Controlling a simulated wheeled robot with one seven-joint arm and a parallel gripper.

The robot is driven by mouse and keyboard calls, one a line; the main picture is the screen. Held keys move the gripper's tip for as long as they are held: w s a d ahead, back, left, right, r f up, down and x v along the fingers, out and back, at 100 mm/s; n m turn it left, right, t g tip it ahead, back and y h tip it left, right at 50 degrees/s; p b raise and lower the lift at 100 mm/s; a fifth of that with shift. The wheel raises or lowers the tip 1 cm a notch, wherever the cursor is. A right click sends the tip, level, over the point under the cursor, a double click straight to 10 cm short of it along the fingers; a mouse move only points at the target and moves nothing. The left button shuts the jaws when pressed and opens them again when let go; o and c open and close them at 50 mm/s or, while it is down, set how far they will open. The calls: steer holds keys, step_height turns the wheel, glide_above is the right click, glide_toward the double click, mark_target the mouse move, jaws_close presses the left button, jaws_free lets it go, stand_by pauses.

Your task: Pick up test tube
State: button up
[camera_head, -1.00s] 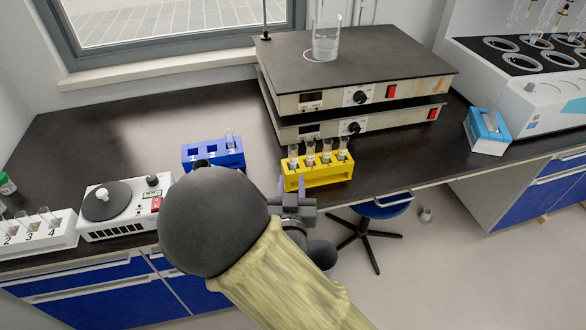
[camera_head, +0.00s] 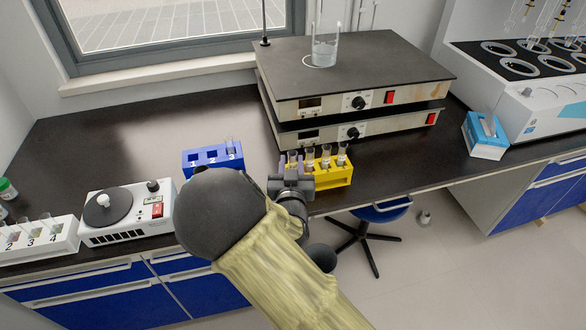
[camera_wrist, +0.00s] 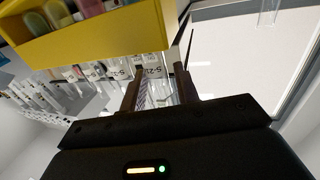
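A yellow rack (camera_head: 333,178) on the bench holds several clear test tubes with white labels in a row. My gripper (camera_head: 290,166) is at the rack's left end, over the leftmost tube (camera_head: 292,157). In the wrist view, the yellow rack (camera_wrist: 95,38) shows inverted, with tube tops pointing down the picture. My gripper (camera_wrist: 161,80) has its two fingers apart there, with a labelled end tube (camera_wrist: 152,66) showing between them. I see a gap at the fingers; contact with the glass is not clear.
A blue rack (camera_head: 208,170) with one tube stands to the left. Stacked hot plates (camera_head: 352,100) with a beaker (camera_head: 324,50) stand close behind the yellow rack. A white rack (camera_head: 38,252) and a small white device (camera_head: 125,212) are farther left. Bench between is clear.

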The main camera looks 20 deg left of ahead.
steer(key=shift+x, duration=0.75)
steer(key=shift+w+d, duration=0.1)
steer(key=shift+w, duration=0.05)
jaws_close()
step_height(320, 180, up, 10)
steer(key=shift+p, duration=0.4)
steer(key=shift+d, duration=0.1)
stand_by(0.3)
